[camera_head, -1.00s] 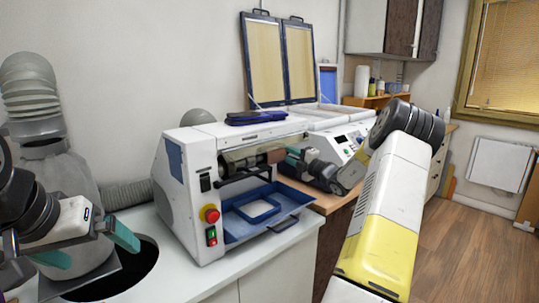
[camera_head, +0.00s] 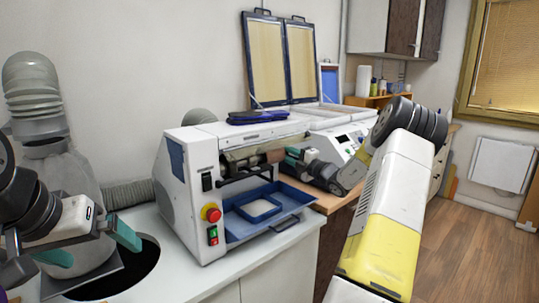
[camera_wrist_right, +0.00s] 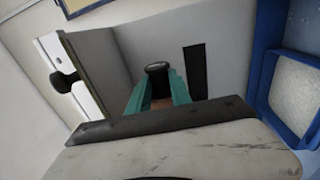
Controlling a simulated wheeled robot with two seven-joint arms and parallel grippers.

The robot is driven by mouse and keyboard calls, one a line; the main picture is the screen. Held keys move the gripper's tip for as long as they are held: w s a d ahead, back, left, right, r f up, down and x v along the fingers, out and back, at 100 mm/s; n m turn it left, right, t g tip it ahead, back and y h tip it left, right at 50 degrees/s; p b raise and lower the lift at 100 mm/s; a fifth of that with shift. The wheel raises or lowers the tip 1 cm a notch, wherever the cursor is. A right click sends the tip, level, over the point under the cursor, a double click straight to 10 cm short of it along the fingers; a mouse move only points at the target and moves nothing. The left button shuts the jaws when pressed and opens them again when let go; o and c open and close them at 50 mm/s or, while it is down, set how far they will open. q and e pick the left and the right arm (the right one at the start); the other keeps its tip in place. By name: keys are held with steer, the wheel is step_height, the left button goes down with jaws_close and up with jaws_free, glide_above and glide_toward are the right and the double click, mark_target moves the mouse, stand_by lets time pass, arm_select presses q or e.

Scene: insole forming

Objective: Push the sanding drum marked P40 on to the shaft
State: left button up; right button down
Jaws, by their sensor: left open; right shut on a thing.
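The white sanding machine (camera_head: 240,150) stands on the bench with a roller shaft (camera_head: 240,158) running across its open front. A brown sanding drum (camera_head: 273,156) is at the right end of that shaft; no P40 mark is legible. My right gripper (camera_head: 293,156) reaches in from the right, its teal fingers shut at the drum. In the right wrist view, the fingers (camera_wrist_right: 160,95) hold a partly hidden brown thing, with a dark round end (camera_wrist_right: 157,69) beyond it. I cannot tell how far the drum is on the shaft. My left gripper (camera_head: 92,245) is open and empty at the left.
A blue tray (camera_head: 290,232) sticks out below the shaft. A red knob (camera_head: 211,213) is on the machine's front. A round dark opening (camera_head: 135,275) is in the bench near my left gripper. A second machine (camera_head: 345,141) stands behind my right wrist.

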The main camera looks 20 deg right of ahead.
mark_target(282, 157)
steer(key=shift+s+a, duration=0.3)
steer(key=shift+a, duration=0.5)
steer(key=shift+s+a, duration=0.3)
steer(key=shift+a, duration=0.5)
stand_by(2.2)
steer(key=c, duration=1.1)
jaws_free()
steer(key=shift+o, duration=1.3)
steer(key=shift+a, duration=0.1)
steer(key=r+v, duration=0.1)
steer(key=v, duration=0.9)
steer(key=shift+d+r, duration=0.2)
steer(key=shift+r, duration=0.15)
